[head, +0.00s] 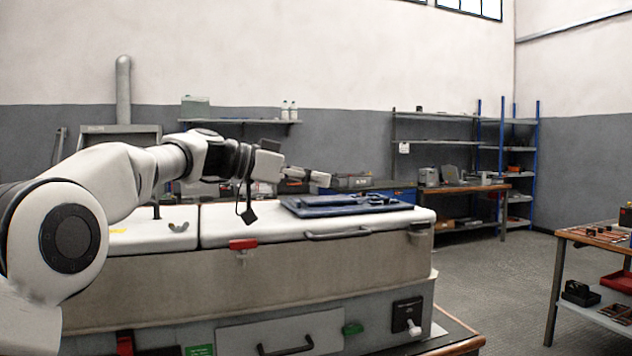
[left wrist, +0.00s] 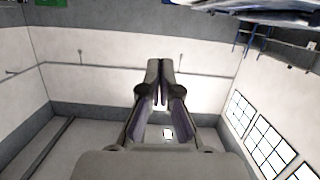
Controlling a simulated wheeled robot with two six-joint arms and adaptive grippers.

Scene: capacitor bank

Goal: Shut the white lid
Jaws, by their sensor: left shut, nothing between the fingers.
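The white lid (head: 270,224) lies flat on top of the beige box in the head view, with a dark handle (head: 338,234) along its front edge and a red latch (head: 243,244) at its front left. My left gripper (head: 322,179) is shut and empty. It appears above the lid, near the dark blue thing lying on it. In the left wrist view its fingers (left wrist: 159,75) are together with nothing between them, and the walls and windows show behind. My right gripper is not in view.
A dark blue flat object (head: 345,208) lies on the lid's right part. A second white top section (head: 150,236) adjoins on the left, with small items on it. A table (head: 600,238) with parts stands at the right. The floor between is clear.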

